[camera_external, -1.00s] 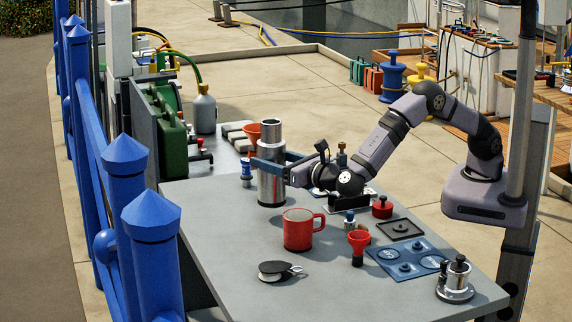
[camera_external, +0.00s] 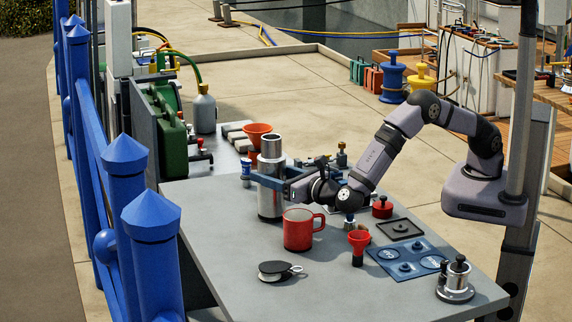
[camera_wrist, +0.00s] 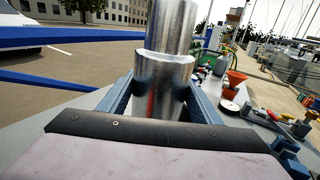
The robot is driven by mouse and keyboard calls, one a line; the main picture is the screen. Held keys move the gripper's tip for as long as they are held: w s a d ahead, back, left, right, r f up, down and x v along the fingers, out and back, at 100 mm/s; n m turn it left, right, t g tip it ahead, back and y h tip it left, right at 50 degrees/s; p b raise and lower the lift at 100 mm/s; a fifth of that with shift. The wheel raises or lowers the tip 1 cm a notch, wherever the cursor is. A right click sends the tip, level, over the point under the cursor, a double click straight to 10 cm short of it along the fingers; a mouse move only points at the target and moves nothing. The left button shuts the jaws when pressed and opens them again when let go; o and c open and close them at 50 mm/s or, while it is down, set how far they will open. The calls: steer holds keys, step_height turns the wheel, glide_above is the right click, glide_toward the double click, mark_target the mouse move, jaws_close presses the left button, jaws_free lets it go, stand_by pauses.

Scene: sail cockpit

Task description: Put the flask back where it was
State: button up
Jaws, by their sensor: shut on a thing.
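The flask (camera_external: 271,202) is a tall, silvery metal cylinder with a narrower top. It is upright above the grey table, behind and a little left of the red mug. My gripper (camera_external: 268,181) is shut on the flask around its middle, coming from the right. In the wrist view the flask (camera_wrist: 165,75) fills the space between the two blue-grey fingers (camera_wrist: 160,100). I cannot tell whether its base touches the table.
A red mug (camera_external: 298,231) stands close by at the front right. A pulley block (camera_external: 275,271), a red funnel (camera_external: 358,243) and a blue plate (camera_external: 407,258) lie farther forward. An orange funnel (camera_external: 257,132) is behind. The table's left front (camera_external: 215,235) is clear.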

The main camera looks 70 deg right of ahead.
steer(key=o, duration=1.4)
steer(key=shift+f, duration=0.1)
steer(key=b+v, duration=0.2)
steer(key=v, duration=1)
steer(key=shift+r, duration=0.25)
